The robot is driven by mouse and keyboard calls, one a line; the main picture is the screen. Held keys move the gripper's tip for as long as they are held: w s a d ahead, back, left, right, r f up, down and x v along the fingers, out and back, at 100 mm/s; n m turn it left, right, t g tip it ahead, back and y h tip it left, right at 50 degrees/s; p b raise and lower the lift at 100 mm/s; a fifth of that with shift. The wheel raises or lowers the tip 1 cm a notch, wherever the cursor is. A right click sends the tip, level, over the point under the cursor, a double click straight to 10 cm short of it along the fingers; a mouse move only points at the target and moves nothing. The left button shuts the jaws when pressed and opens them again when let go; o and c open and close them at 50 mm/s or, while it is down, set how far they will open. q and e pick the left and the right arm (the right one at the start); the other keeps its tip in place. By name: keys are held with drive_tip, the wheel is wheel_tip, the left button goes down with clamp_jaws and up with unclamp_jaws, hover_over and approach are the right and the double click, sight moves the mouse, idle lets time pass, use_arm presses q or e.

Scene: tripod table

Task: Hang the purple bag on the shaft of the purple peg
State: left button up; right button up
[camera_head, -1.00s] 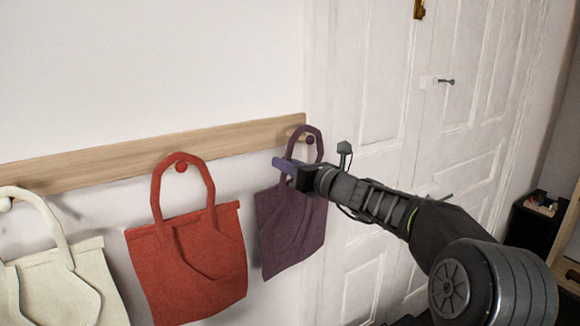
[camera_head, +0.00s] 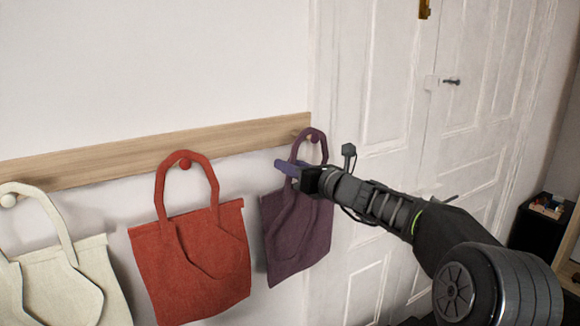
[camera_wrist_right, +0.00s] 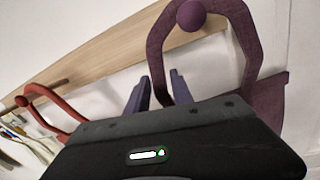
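The purple bag (camera_head: 298,240) hangs below the right end of the rail, in front of the wall and door frame. Its handle loops over the purple peg (camera_head: 316,137), whose round knob also shows in the wrist view (camera_wrist_right: 191,15) in front of the strap's top. My right gripper (camera_head: 288,168) is at the left strand of the handle, below the peg. In the wrist view its two fingers (camera_wrist_right: 158,92) stand apart, with the left strand of the handle between them. Whether either finger touches the strap cannot be told. My left gripper is not in view.
A wooden rail (camera_head: 130,156) runs along the wall. A red bag (camera_head: 190,268) hangs from a red peg (camera_head: 185,163) and a cream bag (camera_head: 70,285) from a white peg at far left. A white panelled door (camera_head: 385,90) is at right, with a dark box (camera_head: 540,225) beyond.

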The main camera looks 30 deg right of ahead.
drive_tip(key=shift+o, duration=1.4)
drive_tip(key=s+d+b, duration=0.1)
drive_tip(key=s, duration=0.6)
drive_tip(key=shift+s+b, duration=0.3)
drive_tip(key=shift+s, duration=0.05)
